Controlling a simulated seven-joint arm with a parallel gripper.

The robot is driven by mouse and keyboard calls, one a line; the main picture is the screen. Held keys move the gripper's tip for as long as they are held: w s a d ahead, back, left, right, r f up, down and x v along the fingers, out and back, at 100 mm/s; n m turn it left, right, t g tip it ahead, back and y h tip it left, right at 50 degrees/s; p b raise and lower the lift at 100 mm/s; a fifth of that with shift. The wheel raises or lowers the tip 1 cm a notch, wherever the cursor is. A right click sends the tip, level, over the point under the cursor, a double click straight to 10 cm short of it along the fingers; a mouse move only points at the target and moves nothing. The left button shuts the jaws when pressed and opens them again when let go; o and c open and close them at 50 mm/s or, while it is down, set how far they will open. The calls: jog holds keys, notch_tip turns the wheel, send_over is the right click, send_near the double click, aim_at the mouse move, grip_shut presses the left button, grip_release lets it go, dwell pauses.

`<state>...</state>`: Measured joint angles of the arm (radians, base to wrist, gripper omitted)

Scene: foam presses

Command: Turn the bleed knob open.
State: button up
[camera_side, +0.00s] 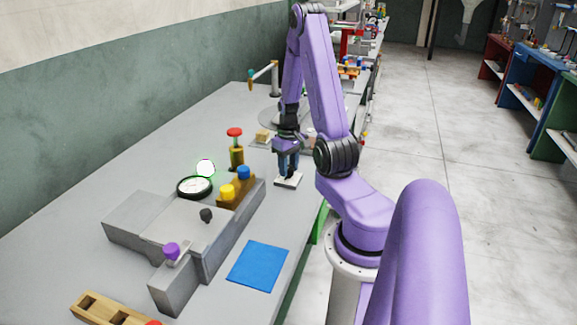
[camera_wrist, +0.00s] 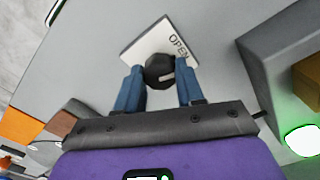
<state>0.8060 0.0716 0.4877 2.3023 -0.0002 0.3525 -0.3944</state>
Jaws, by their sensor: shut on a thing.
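The bleed knob (camera_wrist: 159,72) is a dark round knob with a pale pointer mark, on a white plate (camera_wrist: 150,42) printed "OPEN". In the wrist view the pointer mark lies to the right and slightly up, below the "OPEN" lettering. My gripper (camera_wrist: 160,76) has its two blue fingers shut on the knob, one on each side. In the side view my gripper (camera_side: 288,172) points down over the white plate (camera_side: 288,181) near the table's right edge. The knob is hidden between the fingers there.
A grey machine block (camera_side: 150,225) with a round gauge (camera_side: 195,187), blue, yellow, black and purple knobs stands left of my gripper. A red-topped brass valve (camera_side: 236,150) stands behind it. A blue mat (camera_side: 258,266) lies in front. A white lamp (camera_side: 205,168) glows green-edged.

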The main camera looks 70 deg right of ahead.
jog(key=shift+n, duration=1.6)
jog(key=o, duration=1)
jog(key=shift+o, duration=0.2)
notch_tip(320, 180, up, 18)
jog(key=shift+f, duration=0.25)
